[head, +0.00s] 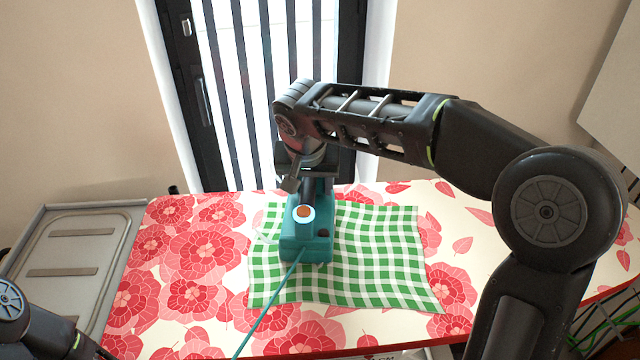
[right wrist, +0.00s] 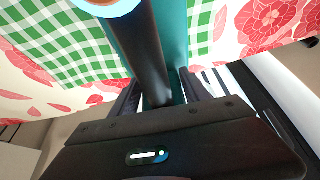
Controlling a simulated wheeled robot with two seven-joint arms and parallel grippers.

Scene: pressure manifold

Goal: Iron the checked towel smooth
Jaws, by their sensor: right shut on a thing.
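The green-and-white checked towel (head: 375,262) lies spread on the ironing board, with slightly wavy edges. The teal iron (head: 307,247) is on the left part of the towel, with its cord (head: 268,312) running toward the front. My right gripper (head: 305,190) is at the iron's far end, shut on its handle. In the right wrist view, my right gripper's fingers (right wrist: 160,95) are on either side of the iron's dark handle (right wrist: 145,50), and the towel (right wrist: 65,40) shows beyond. The iron hides part of the towel. My left arm shows at the lower left; its gripper is out of frame.
The ironing board (head: 190,255) has a red floral cover, with bare room left of the towel. A grey metal rest (head: 70,245) adjoins its left end. A barred window or door (head: 265,90) stands behind. Green cables (head: 610,330) hang at the lower right.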

